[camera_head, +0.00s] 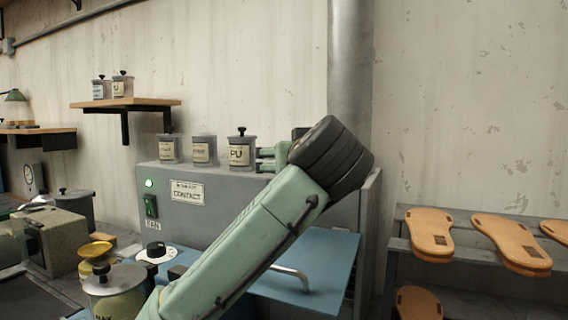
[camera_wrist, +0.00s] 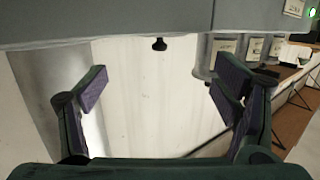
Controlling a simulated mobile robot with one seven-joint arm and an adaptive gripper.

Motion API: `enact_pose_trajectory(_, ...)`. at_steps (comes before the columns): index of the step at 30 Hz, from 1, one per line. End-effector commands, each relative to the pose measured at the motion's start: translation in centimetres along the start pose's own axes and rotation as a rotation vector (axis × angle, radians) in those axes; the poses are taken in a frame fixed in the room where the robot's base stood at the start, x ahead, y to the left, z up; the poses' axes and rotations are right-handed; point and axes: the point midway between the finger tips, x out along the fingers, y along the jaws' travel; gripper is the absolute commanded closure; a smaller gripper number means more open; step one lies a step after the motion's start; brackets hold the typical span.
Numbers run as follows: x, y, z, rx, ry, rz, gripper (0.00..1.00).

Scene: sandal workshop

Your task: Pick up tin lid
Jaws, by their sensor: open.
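A lidded tin marked PU (camera_head: 242,152) stands on the grey cabinet. Its lid (camera_head: 242,138) is on it and has a black knob. My gripper (camera_head: 262,160) shows just right of this tin, partly hidden behind my arm. In the wrist view, which is upside down, my gripper (camera_wrist: 165,98) is open, with empty space between its fingers. A black knob (camera_wrist: 159,44) shows beyond the fingers, near the middle. I cannot tell which lid it belongs to.
A metal pipe (camera_head: 350,70) rises behind my arm. Sandal soles (camera_head: 433,232) lie on racks at right. A lidded pot (camera_head: 115,280) stands front left.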

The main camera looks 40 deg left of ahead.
Motion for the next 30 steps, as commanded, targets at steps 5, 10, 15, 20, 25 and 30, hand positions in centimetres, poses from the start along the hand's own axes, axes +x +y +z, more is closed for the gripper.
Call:
enact_pose_trajectory(5,1.4,-0.1,-0.1,0.001,-0.001,-0.001,0.18)
enact_pose_trajectory(10,3.5,-0.2,-0.6,0.002,-0.001,-0.004,0.18)
enact_pose_trajectory(15,5.9,-0.1,-0.4,0.000,-0.001,-0.001,0.18)
enact_pose_trajectory(20,6.5,0.0,-0.1,0.000,0.001,0.001,0.18)
enact_pose_trajectory(25,6.5,0.0,-0.1,0.000,0.001,0.002,0.19)
enact_pose_trajectory(30,6.5,0.0,-0.1,0.000,0.001,0.002,0.31)
